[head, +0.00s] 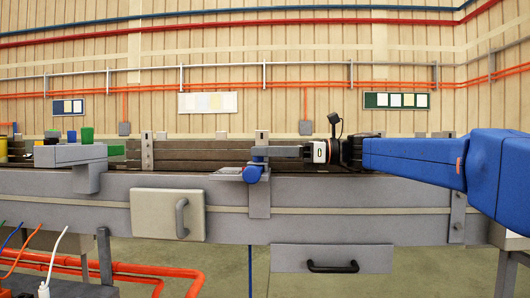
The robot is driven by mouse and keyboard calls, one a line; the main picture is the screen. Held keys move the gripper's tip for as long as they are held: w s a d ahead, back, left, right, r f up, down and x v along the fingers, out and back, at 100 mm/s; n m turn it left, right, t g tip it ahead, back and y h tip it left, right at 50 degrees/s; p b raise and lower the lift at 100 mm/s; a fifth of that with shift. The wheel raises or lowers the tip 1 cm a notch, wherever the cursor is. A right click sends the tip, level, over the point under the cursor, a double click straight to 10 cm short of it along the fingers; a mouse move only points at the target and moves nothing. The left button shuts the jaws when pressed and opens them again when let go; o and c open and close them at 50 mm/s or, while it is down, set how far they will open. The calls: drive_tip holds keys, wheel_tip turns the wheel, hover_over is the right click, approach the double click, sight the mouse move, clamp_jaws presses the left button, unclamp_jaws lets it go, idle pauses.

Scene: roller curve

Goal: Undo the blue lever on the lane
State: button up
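The blue lever (252,174) sits at a grey bracket (259,200) on the front side of the lane (340,190). Its blue end hangs just below a small grey plate at the lane's top edge. My arm reaches in from the right. My gripper (258,153) points left, with its grey fingers level and their tips just above the lever. I see the fingers from the side, so their gap is hidden. I cannot tell whether they touch the lever's mount.
A beige panel with a grey handle (182,218) and a grey drawer with a black handle (332,266) are on the front. Cables and orange pipes (140,272) are at lower left.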

drive_tip(key=shift+c, duration=0.6)
clamp_jaws()
drive_tip(key=shift+w+g, duration=0.1)
drive_tip(key=shift+g, duration=0.2)
drive_tip(key=shift+w+n+g, duration=0.15)
drive_tip(key=shift+n+g, duration=0.65)
drive_tip(key=shift+g, duration=0.1)
drive_tip(key=shift+n+g, duration=0.7)
drive_tip(key=shift+g, duration=0.4)
drive_tip(key=shift+o, duration=0.6)
unclamp_jaws()
